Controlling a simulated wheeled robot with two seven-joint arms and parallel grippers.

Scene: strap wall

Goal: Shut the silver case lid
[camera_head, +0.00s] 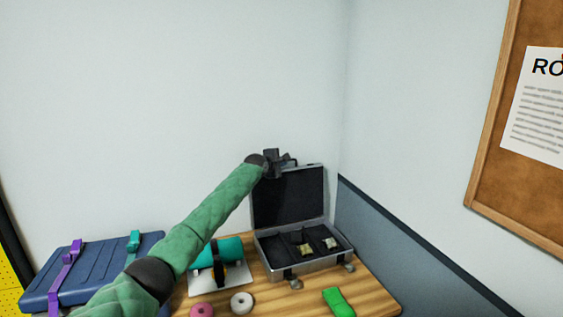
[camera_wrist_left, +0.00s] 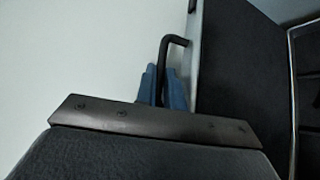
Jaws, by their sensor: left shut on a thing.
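The silver case (camera_head: 290,261) sits on the wooden table with its lid (camera_head: 288,196) standing open, close to upright. The lid's dark inner face points toward me. My left gripper (camera_head: 283,160) is at the lid's top left edge. In the left wrist view, my left gripper's blue fingers (camera_wrist_left: 164,86) are shut on a thin black bent bar (camera_wrist_left: 164,60), which joins the lid (camera_wrist_left: 240,70). Small yellowish items (camera_head: 305,247) lie inside the case. Two latches show on its front edge. My right gripper is not in view.
On the wooden table (camera_head: 376,296) are a teal roll (camera_head: 229,249), a pink ring (camera_head: 202,309), a white ring (camera_head: 242,302) and a green block (camera_head: 338,302). A blue case (camera_head: 95,267) with purple and teal straps is at left. Walls stand close behind and right.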

